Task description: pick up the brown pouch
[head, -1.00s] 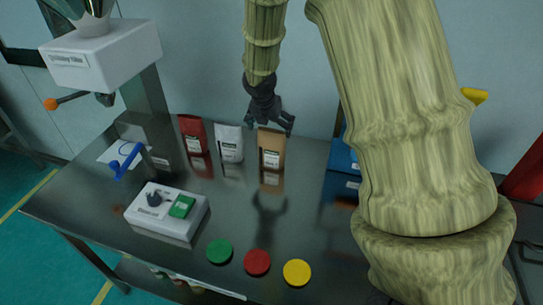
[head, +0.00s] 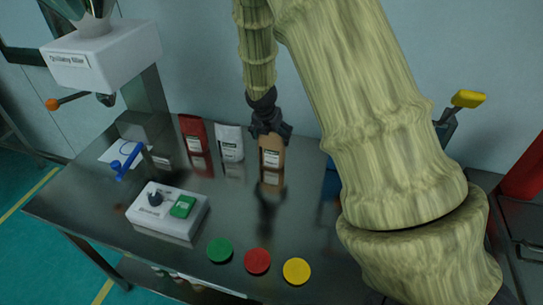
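The brown pouch (head: 272,158) stands upright on the dark metal table, rightmost of a row of three pouches. Its front has a white label. My gripper (head: 270,134) is right above it, pointing down, and hides the pouch's top edge. The dark fingers look spread to either side of the pouch's top; whether they touch it I cannot tell.
A white pouch (head: 230,143) and a red pouch (head: 194,133) stand to the left. A white control box (head: 167,210) sits at the front left. Green (head: 220,250), red (head: 257,261) and yellow (head: 296,271) discs lie along the front edge of the table (head: 225,205).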

